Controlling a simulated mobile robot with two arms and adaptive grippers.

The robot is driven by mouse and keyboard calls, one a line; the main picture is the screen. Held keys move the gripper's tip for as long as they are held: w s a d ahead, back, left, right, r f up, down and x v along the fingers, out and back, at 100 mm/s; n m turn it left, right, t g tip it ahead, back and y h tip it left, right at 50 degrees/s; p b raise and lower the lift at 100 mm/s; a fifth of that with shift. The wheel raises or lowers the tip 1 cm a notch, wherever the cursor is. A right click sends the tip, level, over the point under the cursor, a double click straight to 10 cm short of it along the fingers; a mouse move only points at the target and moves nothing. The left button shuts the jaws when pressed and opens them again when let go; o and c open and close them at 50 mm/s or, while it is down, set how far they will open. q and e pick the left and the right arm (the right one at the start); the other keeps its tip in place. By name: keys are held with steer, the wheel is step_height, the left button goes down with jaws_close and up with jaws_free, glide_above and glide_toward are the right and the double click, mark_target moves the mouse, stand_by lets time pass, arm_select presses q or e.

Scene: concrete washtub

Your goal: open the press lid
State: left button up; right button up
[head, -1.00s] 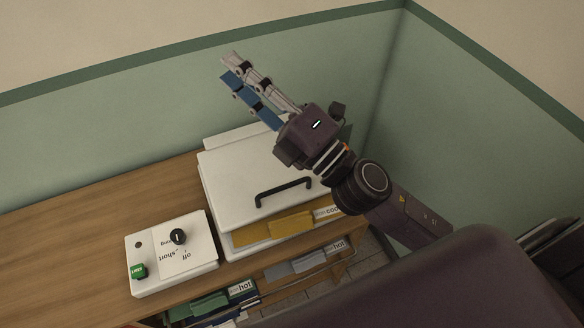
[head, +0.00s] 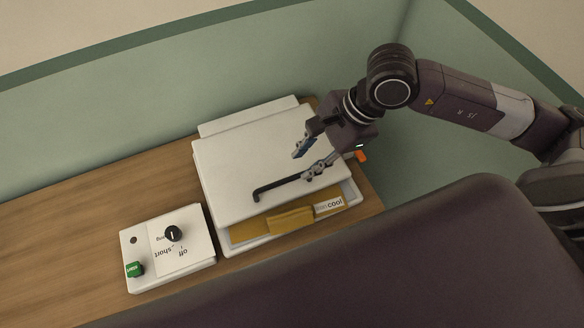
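The press is a white box on the wooden counter. Its flat white lid (head: 235,160) lies over the base (head: 250,245), and a yellow-brown pad (head: 262,228) shows along the front. A black bar handle (head: 272,189) is on the lid near its front edge. My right gripper (head: 303,166) is open over the lid's right part, one blue finger above and one grey finger lower. The grey finger overlaps the handle's right end in the picture; I cannot tell whether it touches. My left gripper is not in view.
A white control box (head: 195,265) with a black knob (head: 173,233) and a green button (head: 134,269) stands left of the press. A green wall (head: 100,130) closes off the back. The counter's left part (head: 50,235) is clear.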

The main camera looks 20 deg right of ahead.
mark_target(288, 179)
steer(key=p+x, duration=0.2)
steer(key=x, duration=0.5)
steer(key=shift+s+a+f, duration=0.1)
steer(key=shift+a, duration=0.1)
steer(key=shift+c, duration=0.3)
jaws_close()
